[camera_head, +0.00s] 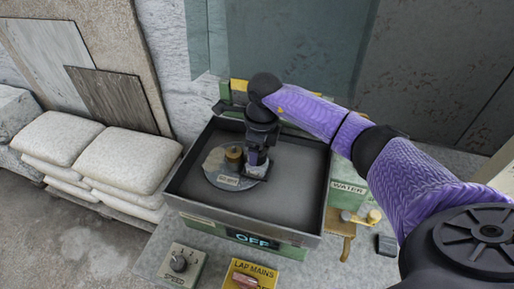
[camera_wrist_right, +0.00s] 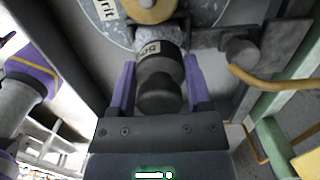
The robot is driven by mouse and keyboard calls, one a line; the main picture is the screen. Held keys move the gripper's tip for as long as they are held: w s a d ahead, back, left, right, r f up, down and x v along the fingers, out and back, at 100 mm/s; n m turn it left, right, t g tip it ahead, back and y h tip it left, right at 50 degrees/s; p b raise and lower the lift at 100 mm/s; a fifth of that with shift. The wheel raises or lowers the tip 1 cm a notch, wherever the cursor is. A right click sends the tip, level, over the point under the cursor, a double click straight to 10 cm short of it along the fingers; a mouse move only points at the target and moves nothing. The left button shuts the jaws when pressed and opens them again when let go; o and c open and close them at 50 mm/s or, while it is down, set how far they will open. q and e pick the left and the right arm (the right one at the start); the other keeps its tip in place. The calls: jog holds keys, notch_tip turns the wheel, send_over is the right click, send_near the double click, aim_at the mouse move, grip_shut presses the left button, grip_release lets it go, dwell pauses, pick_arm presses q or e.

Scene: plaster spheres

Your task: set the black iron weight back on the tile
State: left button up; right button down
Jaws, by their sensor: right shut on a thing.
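In the wrist view a black iron weight (camera_wrist_right: 160,92) with a knob-like top and a pale label stands between the purple fingers of my right gripper (camera_wrist_right: 159,66), which is shut on it. In the head view my right gripper (camera_head: 256,164) points down into the grey pan, at the right edge of a round grey plate (camera_head: 213,172). The gripper mostly hides the weight there. In the wrist view a speckled grey piece (camera_wrist_right: 172,34) shows just beyond the weight. I cannot tell whether this is the tile or whether the weight touches it. My left gripper is not in view.
A brass cylinder (camera_head: 234,156) stands on the plate, close left of my right gripper. The pan's raised rim (camera_head: 240,232) surrounds the work area; its right side is clear. A dial box (camera_head: 180,264) and a yellow switch box (camera_head: 246,275) stand in front.

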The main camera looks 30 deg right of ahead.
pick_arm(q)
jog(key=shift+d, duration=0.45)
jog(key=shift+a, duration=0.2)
pick_arm(e)
jog(key=shift+f, duration=0.1)
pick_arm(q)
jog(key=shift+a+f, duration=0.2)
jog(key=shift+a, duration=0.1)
pick_arm(e)
jog(key=shift+f, duration=0.1)
pick_arm(q)
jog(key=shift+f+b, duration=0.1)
jog(key=shift+b, duration=0.2)
pick_arm(e)
jog(key=shift+f, duration=0.15)
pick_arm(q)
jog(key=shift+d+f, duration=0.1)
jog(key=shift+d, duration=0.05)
pick_arm(e)
jog(key=shift+f, duration=0.1)
jog(key=shift+f, duration=0.25)
grip_release()
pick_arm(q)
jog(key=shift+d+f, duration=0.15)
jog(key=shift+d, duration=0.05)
